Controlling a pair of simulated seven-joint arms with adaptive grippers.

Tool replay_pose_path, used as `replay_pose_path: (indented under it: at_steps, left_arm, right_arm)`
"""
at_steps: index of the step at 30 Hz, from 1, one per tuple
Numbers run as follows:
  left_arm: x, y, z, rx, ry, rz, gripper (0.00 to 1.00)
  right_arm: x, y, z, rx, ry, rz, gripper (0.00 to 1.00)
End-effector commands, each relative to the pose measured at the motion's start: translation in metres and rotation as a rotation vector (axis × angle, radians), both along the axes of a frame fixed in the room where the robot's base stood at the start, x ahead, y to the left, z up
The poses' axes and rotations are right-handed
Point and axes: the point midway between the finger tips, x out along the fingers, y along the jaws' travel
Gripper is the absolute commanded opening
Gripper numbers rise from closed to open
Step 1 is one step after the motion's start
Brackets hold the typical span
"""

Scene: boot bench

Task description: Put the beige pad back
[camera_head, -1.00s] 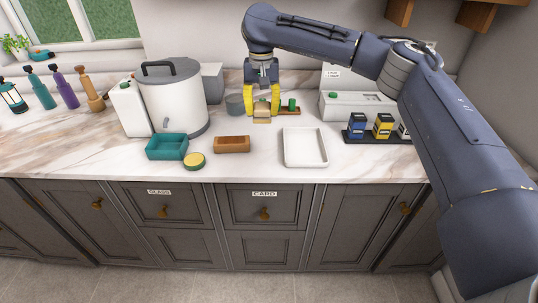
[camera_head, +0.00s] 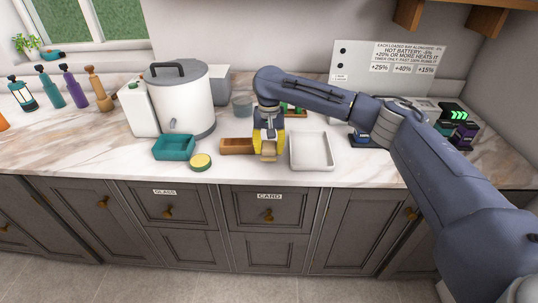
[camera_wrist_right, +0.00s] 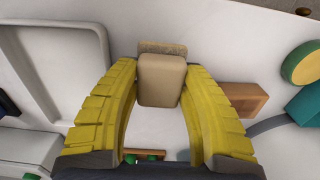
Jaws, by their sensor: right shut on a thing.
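My right gripper (camera_head: 268,147) has yellow fingers and is shut on the beige pad (camera_head: 268,157), above the counter between the brown wooden box and the white tray. In the right wrist view the beige pad (camera_wrist_right: 162,80) sits between the fingertips (camera_wrist_right: 160,85), with a rougher tan strip along its far end. The brown wooden box (camera_head: 234,146) is just left of the gripper, partly hidden by it, and shows in the right wrist view (camera_wrist_right: 245,97). Whether the pad touches the counter is unclear. My left gripper is not in view.
The white tray (camera_head: 330,165) is close right of the gripper. A teal bin (camera_head: 175,155) and a round yellow-topped, green-sided thing (camera_head: 201,162) are to the left. A white pot (camera_head: 186,105) stands behind. A rack with green parts (camera_head: 297,111) lies behind my arm.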

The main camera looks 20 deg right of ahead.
Motion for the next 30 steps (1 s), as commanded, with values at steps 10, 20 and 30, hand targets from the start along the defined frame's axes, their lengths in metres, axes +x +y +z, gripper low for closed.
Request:
replay_pose_path:
  at_steps: [10,20,30]
  left_arm:
    - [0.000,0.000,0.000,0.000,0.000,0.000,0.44]
    - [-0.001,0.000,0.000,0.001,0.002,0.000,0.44]
    - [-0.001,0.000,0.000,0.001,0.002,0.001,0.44]
  right_arm:
    - [0.000,0.000,-0.032,0.000,0.001,0.000,0.19]
    - [0.000,0.000,-0.034,0.000,0.001,0.000,0.19]
    - [0.000,0.000,-0.034,0.000,0.001,0.000,0.64]
